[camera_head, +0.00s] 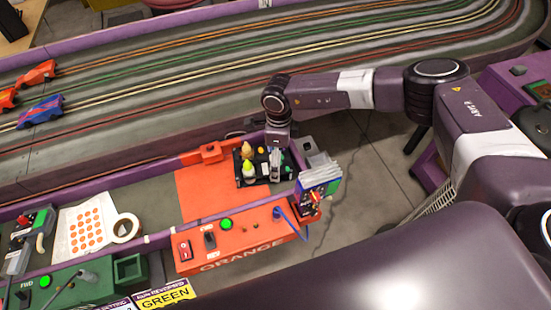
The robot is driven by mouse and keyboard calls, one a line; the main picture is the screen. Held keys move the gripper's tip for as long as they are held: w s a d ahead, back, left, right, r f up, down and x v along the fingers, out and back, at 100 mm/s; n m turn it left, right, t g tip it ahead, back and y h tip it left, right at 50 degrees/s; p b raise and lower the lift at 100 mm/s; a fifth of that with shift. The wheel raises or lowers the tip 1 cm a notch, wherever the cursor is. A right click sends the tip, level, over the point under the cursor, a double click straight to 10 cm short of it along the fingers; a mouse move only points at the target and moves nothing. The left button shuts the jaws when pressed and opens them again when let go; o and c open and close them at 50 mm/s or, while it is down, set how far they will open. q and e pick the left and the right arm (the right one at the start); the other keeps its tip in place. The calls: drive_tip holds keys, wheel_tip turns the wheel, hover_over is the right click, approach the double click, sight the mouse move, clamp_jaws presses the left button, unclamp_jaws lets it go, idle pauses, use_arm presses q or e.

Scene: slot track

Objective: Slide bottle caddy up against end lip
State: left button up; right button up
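The dark bottle caddy (245,182) stands on the orange mat at the right end of the trackside shelf. It holds small bottles with pale yellow, white and green parts. The shelf's end, with what looks like a purple lip (293,161), is to the right of the caddy. My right gripper (276,172) points down at the caddy's right part, and its grey fingers overlap the caddy in this view. I cannot tell whether it touches the caddy or how far its fingers are apart. My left gripper is not in view.
An orange control box (240,240) with buttons runs along the shelf's near side. A rack of cards or booklets (320,175) stands right of the shelf end. A tape roll (126,228) and sticker sheet (86,226) lie left. The orange mat (202,193) is bare left of the caddy.

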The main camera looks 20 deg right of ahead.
drive_tip(key=shift+d, duration=0.2)
drive_tip(key=shift+r, duration=0.1)
drive_tip(key=shift+a+r, duration=0.15)
drive_tip(key=shift+r, duration=0.15)
wheel_tip(320, 180, up, 11)
drive_tip(key=shift+r, duration=0.15)
drive_tip(key=shift+a, duration=0.15)
